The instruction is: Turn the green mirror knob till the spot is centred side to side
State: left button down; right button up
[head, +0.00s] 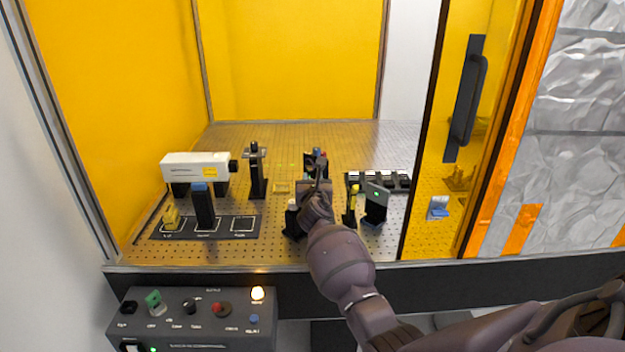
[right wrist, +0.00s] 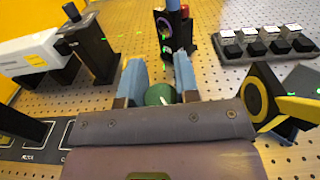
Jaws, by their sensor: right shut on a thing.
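My right gripper (head: 319,178) reaches into the yellow-walled enclosure from the front. In the right wrist view, its two blue-grey fingers (right wrist: 159,82) are shut on the green knob (right wrist: 158,95), which shows as a round green piece between them. The fingers hide part of the knob, and in the head view the gripper covers it. Just beyond stands a dark optic mount (right wrist: 176,32) with a blue top and a red part. A small dark screen (head: 377,207) to the right shows a bright green spot (head: 376,194), roughly mid-width on its face. My left gripper is out of view.
A white laser housing (head: 195,167) and a dark post (head: 257,172) stand left on the perforated plate. A yellow-topped post (head: 352,204) is close right of my gripper. A rack of small blocks (head: 380,180) lies behind the screen. A control box (head: 200,315) is in front.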

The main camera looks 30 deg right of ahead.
jog(key=o, duration=0.9)
jog(key=v, duration=1.1)
jog(key=shift+r+p, duration=0.35)
jog(key=shift+r, duration=5.15)
